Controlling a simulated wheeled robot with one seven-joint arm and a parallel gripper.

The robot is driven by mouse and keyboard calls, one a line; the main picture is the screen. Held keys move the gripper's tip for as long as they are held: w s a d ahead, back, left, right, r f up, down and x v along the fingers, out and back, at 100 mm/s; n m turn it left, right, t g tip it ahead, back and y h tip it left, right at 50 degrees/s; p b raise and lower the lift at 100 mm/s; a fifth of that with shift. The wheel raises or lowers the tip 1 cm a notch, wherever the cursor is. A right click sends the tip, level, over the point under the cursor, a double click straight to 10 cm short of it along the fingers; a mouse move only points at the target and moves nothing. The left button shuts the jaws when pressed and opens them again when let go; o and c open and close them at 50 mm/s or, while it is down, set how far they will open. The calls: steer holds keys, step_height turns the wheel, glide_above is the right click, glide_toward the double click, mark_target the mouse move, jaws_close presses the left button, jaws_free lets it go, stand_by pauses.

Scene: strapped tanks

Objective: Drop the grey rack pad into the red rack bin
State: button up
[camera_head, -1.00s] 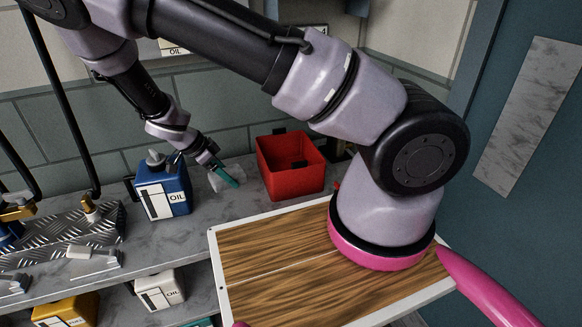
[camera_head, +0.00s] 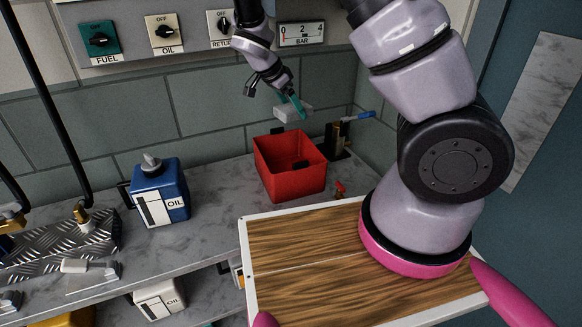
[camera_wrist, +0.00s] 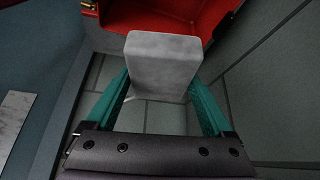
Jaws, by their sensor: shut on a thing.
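The grey rack pad (camera_head: 293,112) is a pale grey block, held in the air by my gripper (camera_head: 291,101). In the wrist view the pad (camera_wrist: 163,62) sits between the two teal fingers of my gripper (camera_wrist: 160,92), which are shut on it. The red rack bin (camera_head: 292,183) is an open box on the grey counter. In the head view the pad is above the bin, near its back rim and apart from it. The bin (camera_wrist: 200,18) also shows in the wrist view beyond the pad. Part of the bin's inside is hidden.
A blue oil tank (camera_head: 160,190) stands on the counter left of the bin. A black and brass fitting with a blue lever (camera_head: 358,116) stands right of the bin. A small red valve (camera_head: 340,188) is near its front right. Dials line the wall behind.

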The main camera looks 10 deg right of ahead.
steer(key=shift+f, duration=2.35)
steer(key=o, duration=0.9)
steer(key=shift+a+r, duration=0.1)
steer(key=v, duration=1)
steer(key=shift+s+a+r, duration=0.1)
steer(key=shift+r, duration=0.15)
